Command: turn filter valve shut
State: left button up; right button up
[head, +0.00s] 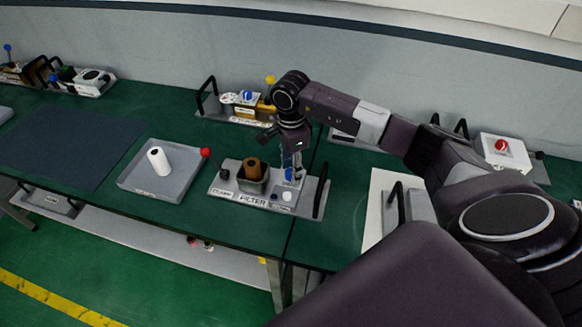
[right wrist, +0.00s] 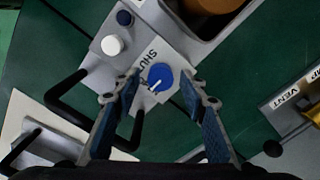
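The filter unit (head: 237,196) is a grey plate with black handles, labelled FILTER, on the green bench. Its blue round valve knob (right wrist: 160,77) with a white pointer line lies near a label reading SHUT, partly covered. In the head view the blue knob (head: 289,174) shows just below my right gripper (head: 292,163). In the right wrist view my right gripper (right wrist: 160,108) is open, its blue-padded fingers on either side of the knob with gaps; contact is not visible. A brown cylinder (head: 252,168) stands in the unit's holder. My left gripper is out of view.
A white button (right wrist: 112,45) and a dark blue button (right wrist: 124,18) sit beside the knob. A grey tray (head: 150,188) with a white cylinder (head: 159,161) is left of the unit. Behind stands a vent unit (head: 248,116). A red-button box (head: 501,152) is at right.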

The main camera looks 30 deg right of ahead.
grip_shut()
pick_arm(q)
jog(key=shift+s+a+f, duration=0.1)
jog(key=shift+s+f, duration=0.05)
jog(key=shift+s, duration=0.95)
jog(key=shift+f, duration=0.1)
pick_arm(e)
jog(key=m+b, duration=0.2)
jog(key=m, duration=0.1)
jog(key=shift+f+b, duration=0.15)
jog(key=shift+b, duration=0.25)
jog(key=m+b, duration=0.3)
jog(key=m, duration=0.2)
jog(key=shift+m, duration=0.4)
jog(key=m+b, duration=0.1)
jog(key=m, duration=0.3)
jog(key=shift+b, duration=0.4)
pick_arm(q)
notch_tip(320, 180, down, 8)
jog(key=b, duration=0.1)
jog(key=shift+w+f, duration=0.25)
pick_arm(e)
jog(key=m, duration=0.5)
jog(key=shift+r, duration=0.2)
